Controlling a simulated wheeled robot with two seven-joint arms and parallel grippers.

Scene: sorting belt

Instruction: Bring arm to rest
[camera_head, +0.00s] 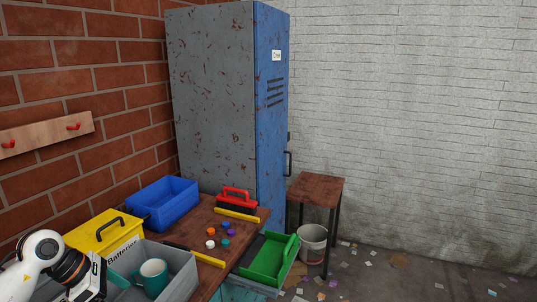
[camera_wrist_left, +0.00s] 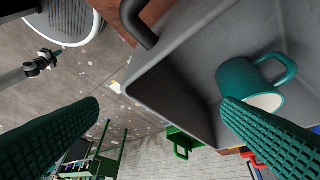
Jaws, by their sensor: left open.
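My left gripper (camera_head: 98,284) is at the lower left of the head view, beside the grey bin (camera_head: 183,284). In the left wrist view its two teal ribbed fingers are spread wide with nothing between them (camera_wrist_left: 160,108). A teal mug (camera_head: 152,276) is inside the grey bin; it also shows in the left wrist view (camera_wrist_left: 245,82), partly behind one finger. A grey arm end with a dark, teal-tipped part (camera_wrist_left: 40,62), seemingly my right gripper, is small at the left of the wrist view; its opening is unclear.
A yellow batteries box (camera_head: 103,236) and a blue bin (camera_head: 176,198) stand behind the grey bin. Several coloured caps (camera_head: 225,232), a red-handled brush (camera_head: 238,196) and a green tray (camera_head: 268,258) are to the right. A stool (camera_head: 317,190), bucket (camera_head: 312,243) and locker (camera_head: 215,95) stand beyond.

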